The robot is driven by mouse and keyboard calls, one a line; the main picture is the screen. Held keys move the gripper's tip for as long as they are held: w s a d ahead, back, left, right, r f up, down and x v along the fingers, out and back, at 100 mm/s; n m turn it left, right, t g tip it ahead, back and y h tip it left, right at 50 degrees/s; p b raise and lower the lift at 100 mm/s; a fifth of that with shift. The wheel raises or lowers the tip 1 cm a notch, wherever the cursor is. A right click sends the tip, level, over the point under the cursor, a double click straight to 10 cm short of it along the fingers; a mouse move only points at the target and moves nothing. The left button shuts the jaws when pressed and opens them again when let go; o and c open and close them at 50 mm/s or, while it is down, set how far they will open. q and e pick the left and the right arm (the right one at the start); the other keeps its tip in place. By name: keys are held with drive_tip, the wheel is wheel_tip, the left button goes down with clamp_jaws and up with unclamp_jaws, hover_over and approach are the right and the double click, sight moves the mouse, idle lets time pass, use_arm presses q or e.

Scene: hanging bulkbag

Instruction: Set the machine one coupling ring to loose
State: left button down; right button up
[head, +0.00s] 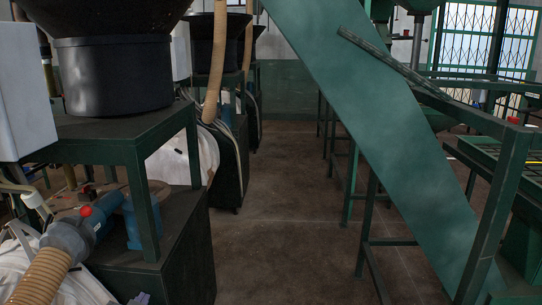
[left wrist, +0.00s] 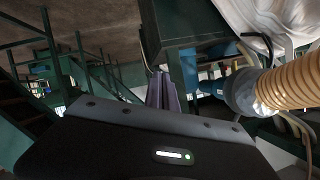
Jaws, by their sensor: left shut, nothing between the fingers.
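A grey coupling ring (head: 68,238) joins a tan ribbed hose (head: 42,276) to a blue pipe fitting (head: 100,208) on the nearest machine, at the lower left of the head view. The coupling ring also shows in the left wrist view (left wrist: 243,92), right of my fingers. I cannot tell its setting. My left gripper (head: 140,298) just shows at the bottom edge of the head view, right of and below the ring. In the left wrist view its fingers (left wrist: 163,88) are together and empty, apart from the ring. My right gripper is not in view.
A red knob (head: 86,211) sits by the blue fitting. The nearest machine's dark green frame (head: 150,215) stands just behind, with a black tub (head: 112,75) above. A white bag (head: 75,285) hangs below the hose. A green chute (head: 385,120) slopes on the right. The middle floor (head: 275,215) is clear.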

use_arm(q)
drive_tip(key=s+d+f+n+g+h+p, duration=0.1)
drive_tip(key=s+d+f+n+g+h, duration=0.2)
drive_tip(key=d+f, duration=0.75)
drive_tip(key=s+d+f+g+h+p, duration=0.2)
drive_tip(key=s+d+f+g, duration=0.3)
drive_tip(key=s+d+f, duration=0.3)
drive_tip(key=s+d+f+n+g+h+p, duration=0.1)
drive_tip(key=s+d+f+g, duration=0.3)
drive_tip(key=s+d+f, duration=0.4)
drive_tip(key=s+f+h+p, duration=0.1)
drive_tip(key=s+f, duration=0.2)
drive_tip(key=s, duration=0.3)
drive_tip(key=shift+d+g+p, duration=0.3)
drive_tip(key=shift+g+p, duration=0.1)
drive_tip(key=c, duration=2.1)
unclamp_jaws()
